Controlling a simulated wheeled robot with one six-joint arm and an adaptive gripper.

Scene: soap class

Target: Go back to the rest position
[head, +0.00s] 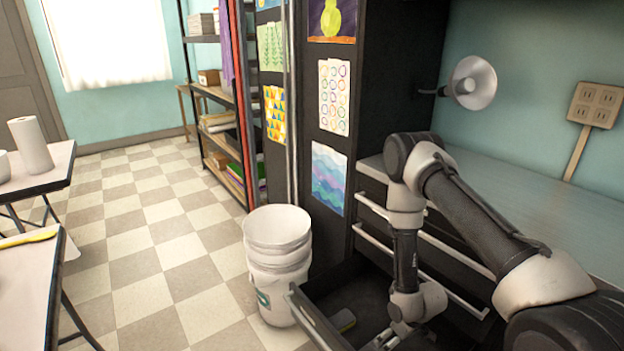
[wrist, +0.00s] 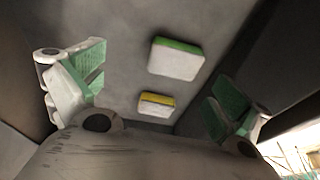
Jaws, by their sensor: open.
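My gripper (head: 384,341) reaches down into an open dark drawer (head: 318,322) below the counter in the head view. In the wrist view my gripper (wrist: 155,95) is open, its green-padded fingers wide apart with nothing between them. Beyond the fingers, a white block with a green edge (wrist: 176,60) and a smaller-looking white block with a yellow edge (wrist: 156,104) lie apart on the grey drawer floor. One small block (head: 342,319) shows in the drawer in the head view. The fingertips are partly cut off by the lower edge there.
A white bucket (head: 277,255) stands just left of the drawer. A dark cabinet (head: 377,80) with pictures rises behind it. The counter (head: 530,190) on the right looks clear, with a lamp (head: 473,83) above. Tables (head: 30,275) stand at the left; the checkered floor between is free.

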